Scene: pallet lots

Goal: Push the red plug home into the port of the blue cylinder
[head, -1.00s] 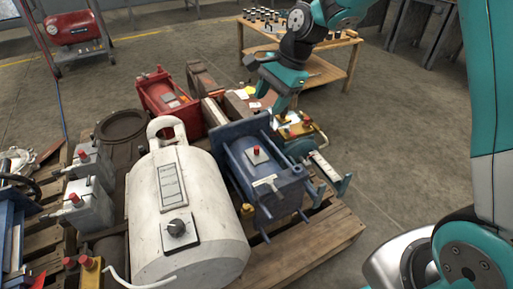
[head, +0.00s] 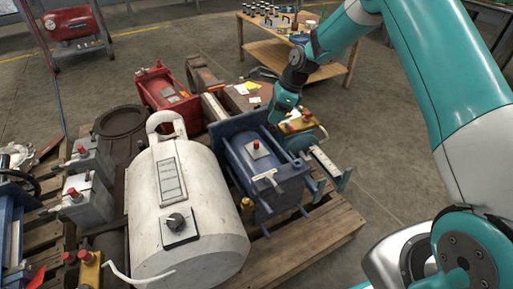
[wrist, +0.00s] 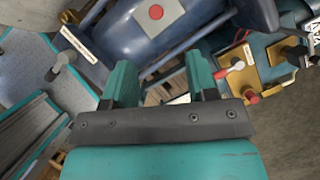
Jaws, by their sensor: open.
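The blue cylinder (head: 275,174) lies on the pallet right of the white tank, held between blue end plates. The red plug (head: 256,144) shows as a small red top on a pale square plate on the cylinder's upper side. How deep it sits in the port cannot be told. In the wrist view the red plug (wrist: 156,12) is at the top edge, beyond the fingers, on the blue cylinder (wrist: 125,30). My gripper (wrist: 162,80) is open, its two teal fingers apart with nothing seen between them. In the head view it is just behind and right of the plug, apart from it.
The white tank (head: 200,205) stands close on the left. A red machine (head: 168,97) is behind. A yellow box with red knobs (head: 297,125) is right of my gripper; it also shows in the wrist view (wrist: 240,72). The wooden pallet (head: 320,232) has bare slats in front.

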